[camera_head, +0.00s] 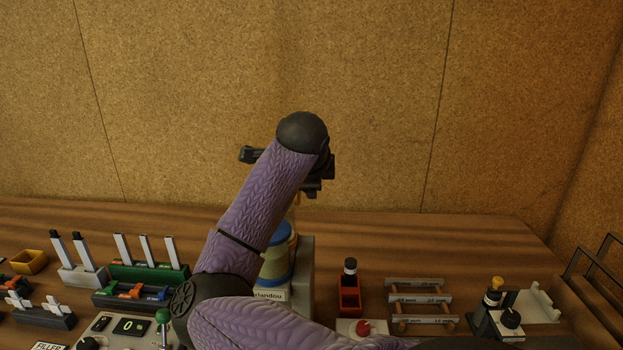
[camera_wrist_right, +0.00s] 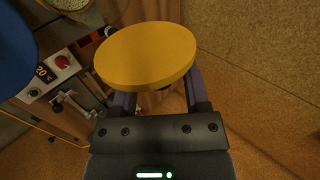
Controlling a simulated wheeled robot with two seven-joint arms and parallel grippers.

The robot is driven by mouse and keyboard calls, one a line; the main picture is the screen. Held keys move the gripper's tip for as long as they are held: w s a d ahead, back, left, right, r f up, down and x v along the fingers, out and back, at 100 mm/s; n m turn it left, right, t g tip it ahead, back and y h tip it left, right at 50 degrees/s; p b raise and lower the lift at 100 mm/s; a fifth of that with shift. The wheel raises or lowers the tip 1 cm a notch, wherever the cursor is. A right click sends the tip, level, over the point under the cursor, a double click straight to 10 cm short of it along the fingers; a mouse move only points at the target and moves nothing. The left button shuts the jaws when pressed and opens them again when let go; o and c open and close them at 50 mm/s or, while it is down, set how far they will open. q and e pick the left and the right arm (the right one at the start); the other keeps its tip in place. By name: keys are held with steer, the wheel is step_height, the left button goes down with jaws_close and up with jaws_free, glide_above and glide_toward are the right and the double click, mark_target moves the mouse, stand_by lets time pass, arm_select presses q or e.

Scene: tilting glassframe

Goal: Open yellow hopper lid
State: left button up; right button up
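The yellow hopper lid (camera_wrist_right: 146,55) shows in the right wrist view as a round, flat disc in front of my right gripper (camera_wrist_right: 160,98). The gripper's two fingers stand apart, and their tips are hidden behind the disc. A brownish cylindrical part shows between the fingers; whether they touch it or the lid I cannot tell. In the head view my right arm covers most of the hopper (camera_head: 277,264), a blue and yellow cylinder. Dark parts of the right gripper (camera_head: 318,180) show above it, behind the wrist. The left gripper is in neither view.
A blue disc (camera_wrist_right: 14,52) is close by in the right wrist view. A panel with a red button (camera_wrist_right: 63,62) lies below. Switch racks (camera_head: 148,272) stand left of my arm; a red-based device (camera_head: 350,292) and a small rack (camera_head: 418,302) stand right. The back wall is behind.

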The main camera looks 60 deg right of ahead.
steer(key=p+v, duration=0.1)
steer(key=v, duration=0.9)
